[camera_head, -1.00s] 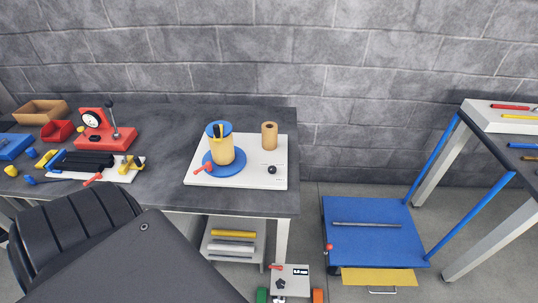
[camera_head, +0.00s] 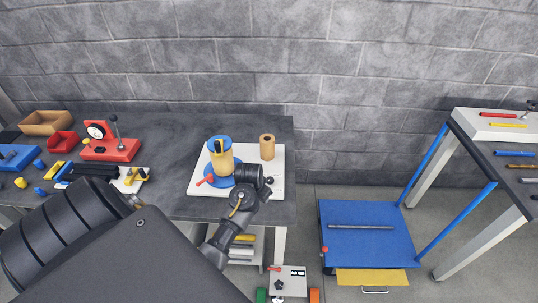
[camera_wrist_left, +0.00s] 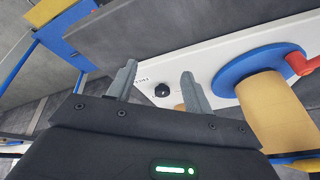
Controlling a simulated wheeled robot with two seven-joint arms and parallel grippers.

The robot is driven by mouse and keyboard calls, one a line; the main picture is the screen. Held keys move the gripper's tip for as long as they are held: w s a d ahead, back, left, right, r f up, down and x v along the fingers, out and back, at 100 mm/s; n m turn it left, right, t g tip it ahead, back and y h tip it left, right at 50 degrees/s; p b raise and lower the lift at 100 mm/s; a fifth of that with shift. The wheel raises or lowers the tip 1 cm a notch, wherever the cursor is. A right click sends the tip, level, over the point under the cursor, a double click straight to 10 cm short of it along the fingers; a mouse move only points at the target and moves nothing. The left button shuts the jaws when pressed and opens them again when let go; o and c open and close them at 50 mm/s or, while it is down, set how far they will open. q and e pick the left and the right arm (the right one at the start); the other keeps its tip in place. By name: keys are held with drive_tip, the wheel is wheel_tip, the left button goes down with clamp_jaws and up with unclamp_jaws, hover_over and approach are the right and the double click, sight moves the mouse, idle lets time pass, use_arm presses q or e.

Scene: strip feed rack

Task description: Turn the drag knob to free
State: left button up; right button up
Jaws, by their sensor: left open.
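The drag knob, a small black round knob (camera_wrist_left: 162,90), stands on the white board (camera_wrist_left: 215,42) beside a short printed label. In the left wrist view it shows beyond and between the fingertips of my left gripper (camera_wrist_left: 156,76). The gripper is open and empty, apart from the knob. In the head view my dark left wrist hangs over the front of the white board (camera_head: 278,158) and hides part of it; the fingers cannot be made out there. The knob's pointer direction is too small to read. My right gripper is not in view.
A yellow spool (camera_head: 222,162) stands on a blue disc (camera_wrist_left: 232,65) with a red handle (camera_wrist_left: 300,62), close to the knob. A brown roll (camera_head: 267,148) stands behind. A red gauge stand (camera_head: 112,150) is at left. A blue cart (camera_head: 368,248) stands at right.

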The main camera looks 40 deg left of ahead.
use_arm(q)
drive_tip(key=h, duration=0.1)
approach(270, 179)
wheel_tip(270, 179, up, 2)
drive_tip(key=s, duration=0.2)
drive_tip(key=shift+n+t, duration=0.3)
drive_tip(key=shift+n, duration=0.1)
drive_tip(key=b+x, duration=0.9)
drive_tip(key=b, duration=0.2)
drive_tip(key=shift+w+f, duration=0.2)
drive_tip(key=shift+w+f+b, duration=0.3)
drive_tip(key=shift+f+b, duration=0.2)
drive_tip(key=shift+b, duration=0.15)
drive_tip(key=c, duration=1)
